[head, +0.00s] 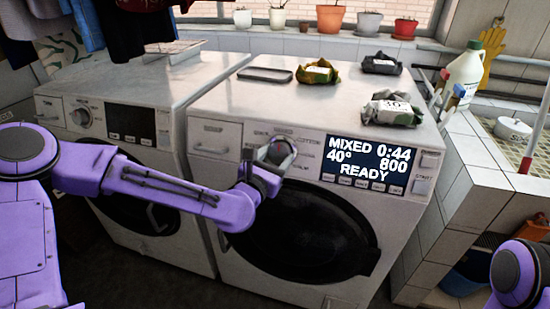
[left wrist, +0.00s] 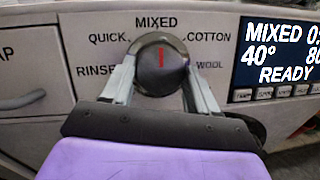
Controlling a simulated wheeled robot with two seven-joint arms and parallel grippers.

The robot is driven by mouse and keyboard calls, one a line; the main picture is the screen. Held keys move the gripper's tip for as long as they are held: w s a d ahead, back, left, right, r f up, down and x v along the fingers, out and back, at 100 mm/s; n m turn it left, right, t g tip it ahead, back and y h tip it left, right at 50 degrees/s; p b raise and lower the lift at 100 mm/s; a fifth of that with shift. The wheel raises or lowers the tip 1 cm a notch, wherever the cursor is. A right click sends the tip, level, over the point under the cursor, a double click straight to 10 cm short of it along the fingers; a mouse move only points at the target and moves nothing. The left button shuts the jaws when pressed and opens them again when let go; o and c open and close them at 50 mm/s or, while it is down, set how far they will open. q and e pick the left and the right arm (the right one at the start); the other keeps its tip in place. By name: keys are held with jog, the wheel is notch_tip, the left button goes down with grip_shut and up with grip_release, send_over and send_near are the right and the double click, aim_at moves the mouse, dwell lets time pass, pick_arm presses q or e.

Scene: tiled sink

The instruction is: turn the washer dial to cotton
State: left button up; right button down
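The washer dial (head: 281,150) is on the front panel of the right-hand washer, left of its display (head: 367,165). In the left wrist view the dial (left wrist: 161,62) is a dark round knob with a red mark pointing straight up at MIXED. COTTON (left wrist: 208,38) is printed to the upper right of it. The display reads MIXED 0:44, 40°, 800, READY. My left gripper (left wrist: 160,72) is at the dial, one finger on each side. The fingertips lie close along its edges; whether they press on it I cannot tell. My right gripper is out of view.
A second washer (head: 110,110) stands to the left. A white bottle (head: 465,70) and tiled sink counter (head: 490,190) are at the right.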

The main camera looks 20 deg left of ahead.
pick_arm(q)
jog(key=shift+m, duration=0.3)
jog(key=m+p, duration=0.1)
jog(key=m, duration=0.1)
jog(key=m+g+h+p, duration=0.1)
jog(key=m, duration=0.1)
jog(key=shift+a+r+h, duration=0.1)
jog(key=shift+r+h, duration=0.1)
jog(key=shift+h, duration=0.1)
jog(key=m+g+h+p, duration=0.1)
jog(key=m+p, duration=0.1)
jog(key=m, duration=0.2)
jog(key=shift+m+p, duration=0.3)
jog(key=shift+m, duration=0.1)
jog(key=shift+a+m+g, duration=0.1)
jog(key=shift+m+g, duration=0.2)
jog(key=shift+m, duration=0.1)
jog(key=shift+p, duration=0.3)
jog(key=o, duration=1)
jog(key=shift+o, duration=0.2)
jog(key=shift+s, duration=0.1)
